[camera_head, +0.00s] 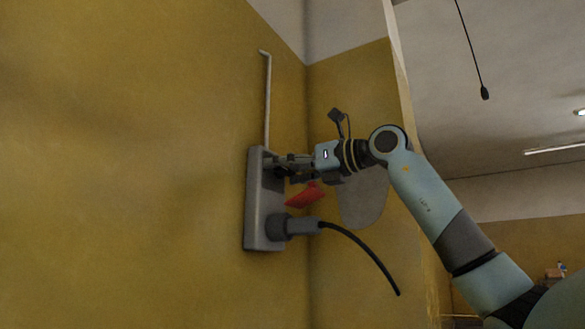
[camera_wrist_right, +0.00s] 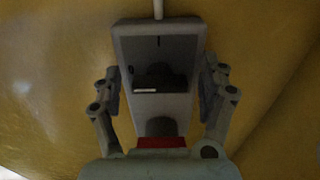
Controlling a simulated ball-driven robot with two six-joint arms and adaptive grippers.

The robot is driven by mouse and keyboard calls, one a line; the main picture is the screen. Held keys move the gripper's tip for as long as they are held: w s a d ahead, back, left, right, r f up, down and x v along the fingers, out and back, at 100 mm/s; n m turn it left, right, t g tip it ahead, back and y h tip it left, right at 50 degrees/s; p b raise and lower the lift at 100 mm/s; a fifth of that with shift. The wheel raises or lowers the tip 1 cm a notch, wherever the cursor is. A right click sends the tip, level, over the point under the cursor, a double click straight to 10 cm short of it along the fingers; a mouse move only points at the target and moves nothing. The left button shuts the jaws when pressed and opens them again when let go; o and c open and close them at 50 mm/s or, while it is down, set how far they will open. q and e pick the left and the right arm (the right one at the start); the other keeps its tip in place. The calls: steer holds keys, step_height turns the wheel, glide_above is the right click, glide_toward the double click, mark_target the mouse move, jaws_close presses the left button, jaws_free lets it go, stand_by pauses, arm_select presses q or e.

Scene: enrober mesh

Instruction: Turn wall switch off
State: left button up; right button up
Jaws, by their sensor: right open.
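The wall switch is a grey box (camera_head: 257,205) fixed to the yellow wall. In the right wrist view the box (camera_wrist_right: 132,100) fills the middle, with a dark recessed panel (camera_wrist_right: 183,50) and a dark knob (camera_wrist_right: 158,78) with a pale bar below it. A red piece (camera_head: 303,196) sticks out below my gripper; it also shows in the wrist view (camera_wrist_right: 160,142). My right gripper (camera_head: 283,164) is at the upper part of the box, its open fingers on either side of the panel and knob. Contact cannot be told. My left gripper is not in view.
A grey plug (camera_head: 300,226) with a black cable (camera_head: 365,255) sticks out from the box's lower part. A pale pipe (camera_head: 267,100) runs up the wall from the box. A wall corner and grey flat panel (camera_head: 362,205) lie just right, behind my arm.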

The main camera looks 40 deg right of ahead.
mark_target(290, 169)
steer(key=v, duration=0.6)
steer(key=shift+d+f, duration=0.1)
steer(key=shift+d, duration=0.1)
steer(key=shift+s, duration=0.65)
steer(key=shift+d, duration=0.1)
